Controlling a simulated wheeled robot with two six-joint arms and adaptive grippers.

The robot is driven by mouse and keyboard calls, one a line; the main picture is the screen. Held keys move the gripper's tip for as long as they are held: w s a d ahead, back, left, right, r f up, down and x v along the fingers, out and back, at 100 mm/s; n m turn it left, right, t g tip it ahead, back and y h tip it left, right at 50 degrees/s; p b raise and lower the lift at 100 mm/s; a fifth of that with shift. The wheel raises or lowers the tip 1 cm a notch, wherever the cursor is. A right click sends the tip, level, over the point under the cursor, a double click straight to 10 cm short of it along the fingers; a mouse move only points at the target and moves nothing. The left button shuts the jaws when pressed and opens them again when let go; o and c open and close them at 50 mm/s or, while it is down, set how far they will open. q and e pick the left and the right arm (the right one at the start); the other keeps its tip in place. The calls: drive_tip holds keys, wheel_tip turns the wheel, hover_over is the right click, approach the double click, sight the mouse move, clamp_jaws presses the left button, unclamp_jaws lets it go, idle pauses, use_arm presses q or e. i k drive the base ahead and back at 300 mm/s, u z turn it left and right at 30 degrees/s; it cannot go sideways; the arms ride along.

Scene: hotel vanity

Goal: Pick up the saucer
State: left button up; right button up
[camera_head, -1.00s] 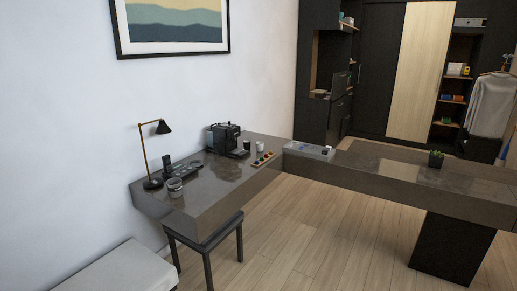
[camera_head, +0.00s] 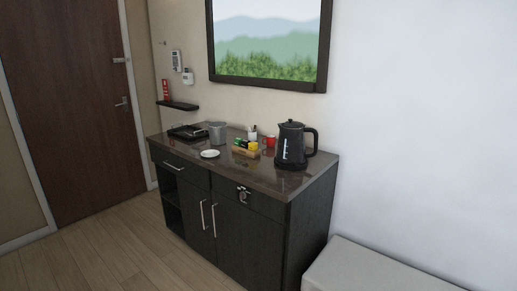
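A small white saucer (camera_head: 210,154) lies flat near the front edge of the dark vanity counter (camera_head: 262,178), left of the middle. Nothing is seen on it. It stands apart from the grey bucket (camera_head: 217,133) behind it. Neither of my grippers shows in the head view.
A black kettle (camera_head: 291,146) stands at the counter's right end. A small tray of colored packets (camera_head: 246,147), a red cup (camera_head: 270,141) and a black tray (camera_head: 188,131) are also on it. A pale bench (camera_head: 375,268) is at lower right. Wood floor at lower left is clear.

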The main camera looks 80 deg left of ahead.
sight(209, 153)
drive_tip(key=u, duration=2.7)
